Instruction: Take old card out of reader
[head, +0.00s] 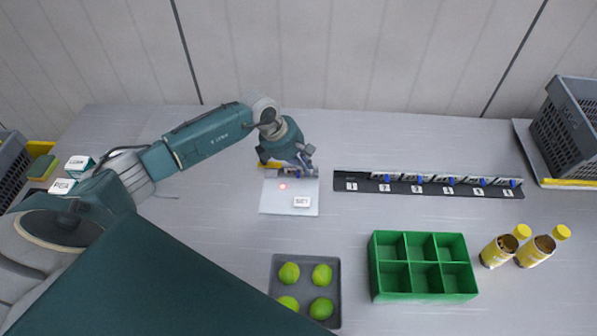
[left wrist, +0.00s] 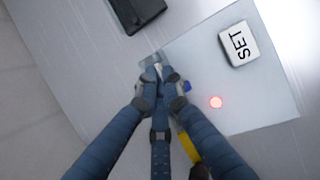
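A small reader (head: 312,172) stands at the back edge of a pale mat (head: 270,204), with a card-like piece showing a blue part. In the left wrist view a small blue part (left wrist: 187,87) shows beside my fingers. My left gripper (head: 296,162) is down at the reader from behind. Its fingers (left wrist: 158,82) come close together there, with a pale sliver by the tips. They hide most of the reader and card, so I cannot tell whether they grip the card. My right gripper is not in view.
A red light spot (head: 282,186) and a white SET block (head: 302,202) are on the mat. A dark numbered rack (head: 430,190) of cards lies to the right; slot 1 looks empty. A green divided box (head: 420,297), a grey tray (head: 276,262) of limes and two bottles (head: 497,250) stand nearer.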

